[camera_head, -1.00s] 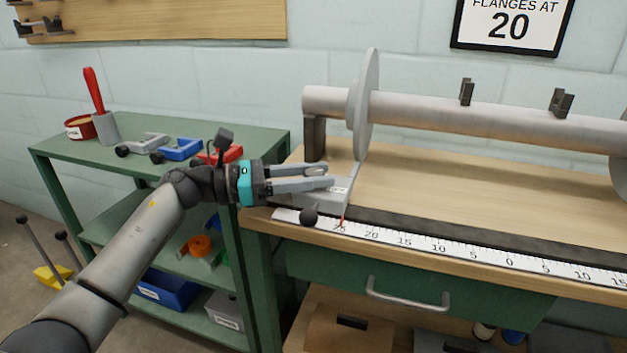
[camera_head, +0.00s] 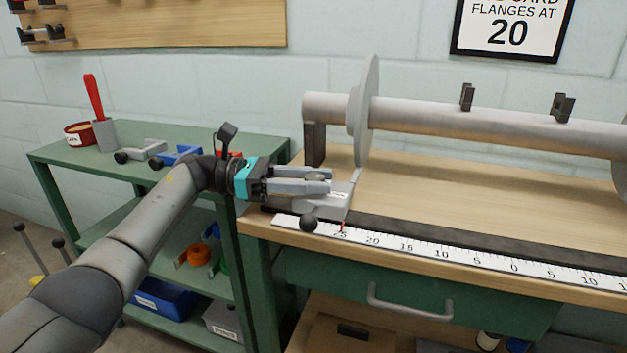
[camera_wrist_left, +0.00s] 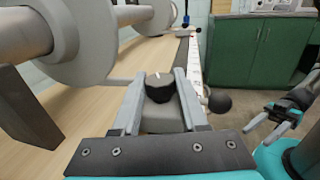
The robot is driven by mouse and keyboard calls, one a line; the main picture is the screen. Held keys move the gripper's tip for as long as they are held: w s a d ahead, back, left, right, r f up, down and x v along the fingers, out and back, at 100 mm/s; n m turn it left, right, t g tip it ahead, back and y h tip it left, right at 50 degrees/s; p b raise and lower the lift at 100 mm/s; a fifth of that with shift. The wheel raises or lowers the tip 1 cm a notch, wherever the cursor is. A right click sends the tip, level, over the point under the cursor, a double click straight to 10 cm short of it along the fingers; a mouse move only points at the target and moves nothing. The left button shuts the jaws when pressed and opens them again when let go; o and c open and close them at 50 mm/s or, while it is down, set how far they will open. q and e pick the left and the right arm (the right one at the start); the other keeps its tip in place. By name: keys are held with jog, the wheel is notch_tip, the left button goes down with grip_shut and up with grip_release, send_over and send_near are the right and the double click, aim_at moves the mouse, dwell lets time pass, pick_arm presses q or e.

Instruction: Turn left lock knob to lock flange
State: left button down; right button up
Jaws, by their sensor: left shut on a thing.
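The left lock knob (camera_wrist_left: 159,88) is dark and round with a white mark on top, between the fingertips of my left gripper (camera_wrist_left: 158,92) in the left wrist view. The gripper is shut on it. In the head view my left gripper (camera_head: 328,181) is at the grey flange bracket (camera_head: 352,192), and its fingers mostly hide the knob. The left flange (camera_head: 368,110) is a large grey disc standing upright on the roller. My right gripper (camera_wrist_left: 270,119) shows at the right of the left wrist view, its fingers apart and empty.
A black ball handle (camera_head: 309,224) sticks out at the bench front, beside the scale (camera_head: 407,246). A red pointer (camera_head: 343,226) is near 25. The wall sign (camera_head: 511,27) reads 20. A green shelf cart (camera_head: 60,158) with tools stands left of the bench.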

pick_arm(q)
jog(key=shift+g, duration=0.4)
jog(key=shift+c, duration=2.2)
grip_release()
